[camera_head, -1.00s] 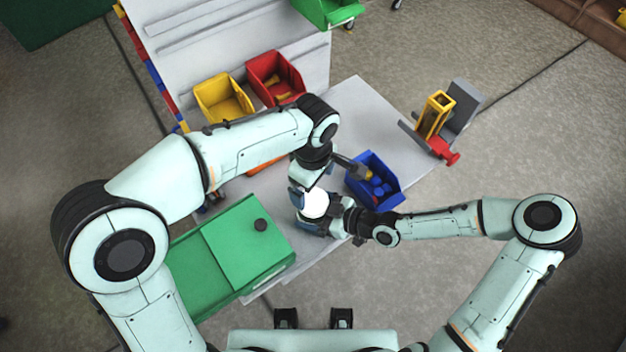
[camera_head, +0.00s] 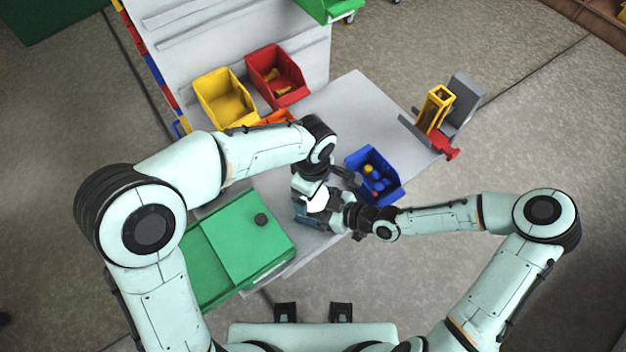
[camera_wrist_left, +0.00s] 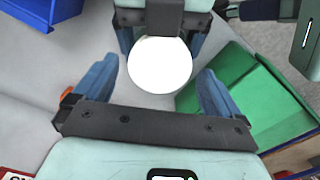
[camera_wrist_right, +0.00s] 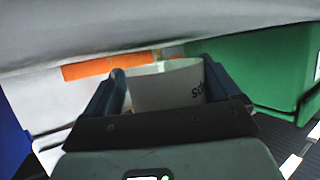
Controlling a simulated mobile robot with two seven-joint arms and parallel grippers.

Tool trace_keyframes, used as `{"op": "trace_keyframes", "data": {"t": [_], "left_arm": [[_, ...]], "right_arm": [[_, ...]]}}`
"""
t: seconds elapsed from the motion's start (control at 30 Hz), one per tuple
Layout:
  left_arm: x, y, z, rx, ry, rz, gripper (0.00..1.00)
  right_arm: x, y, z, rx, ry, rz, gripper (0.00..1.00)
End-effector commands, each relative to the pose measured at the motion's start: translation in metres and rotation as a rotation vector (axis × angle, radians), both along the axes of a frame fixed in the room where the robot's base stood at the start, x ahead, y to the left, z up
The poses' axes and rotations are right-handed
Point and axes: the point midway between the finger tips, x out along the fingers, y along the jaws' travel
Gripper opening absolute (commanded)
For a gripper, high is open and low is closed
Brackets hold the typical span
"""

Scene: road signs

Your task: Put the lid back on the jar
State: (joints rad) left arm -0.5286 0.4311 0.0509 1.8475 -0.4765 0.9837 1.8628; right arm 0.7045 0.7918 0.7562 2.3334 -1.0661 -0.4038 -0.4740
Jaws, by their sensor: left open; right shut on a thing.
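The jar (camera_wrist_right: 165,88) is pale with dark lettering on its side. My right gripper (camera_wrist_right: 165,66) is shut around it, with a blue finger on each side. In the left wrist view a plain white disc (camera_wrist_left: 160,78), seen from above, looks like the lid. I cannot tell from these frames whether it is seated flush on the jar. My left gripper (camera_wrist_left: 158,92) is open, its blue fingers apart on both sides of the disc with visible gaps. In the head view both hands meet over the table, and they mostly hide the jar.
The grey table (camera_head: 350,110) holds a blue bin (camera_head: 362,177) of small parts to the right of the hands. A green box (camera_head: 240,240) with a dark round knob is at left. Yellow (camera_head: 222,97) and red (camera_head: 275,78) bins are at the back. A yellow-grey stand (camera_head: 434,112) is at right.

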Motion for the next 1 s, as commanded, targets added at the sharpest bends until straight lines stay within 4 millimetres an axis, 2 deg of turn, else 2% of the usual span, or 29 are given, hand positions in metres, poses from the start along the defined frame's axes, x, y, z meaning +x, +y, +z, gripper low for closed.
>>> {"op": "trace_keyframes", "data": {"t": [0.13, 0.4, 0.43, 0.47, 0.6, 0.83, 1.0], "left_arm": [[-0.0001, -0.0001, -0.0092, 0.0, 0.001, 0.0, 0.98], [-0.0001, -0.0002, -0.0101, -0.001, 0.0, -0.001, 0.98], [0.0, -0.0003, -0.0101, -0.001, 0.0, -0.001, 0.95], [0.0, -0.0003, -0.01, -0.001, 0.0, -0.001, 0.85], [0.0, -0.0003, -0.0099, -0.001, 0.0, -0.001, 0.4], [0.0, -0.0003, -0.0098, -0.001, 0.0, -0.033, 0.39], [0.0001, -0.0002, -0.01, 0.001, -0.002, -0.286, 0.39]], "right_arm": [[0.0001, 0.0, 0.0, 0.0, 0.0, 0.0, 0.04], [0.0001, 0.0, 0.0, 0.0, 0.0, 0.0, 0.04], [0.0001, 0.0, 0.0, 0.0, 0.0, 0.0, 0.04], [0.0001, 0.0, 0.0, 0.0, 0.0, 0.0, 0.04], [0.0001, 0.0, 0.0, 0.0, 0.0, 0.0, 0.04], [0.0001, 0.0, 0.0, 0.0, 0.0, 0.0, 0.04], [0.0001, 0.0, 0.0, 0.0, 0.0, 0.0, 0.04]]}}
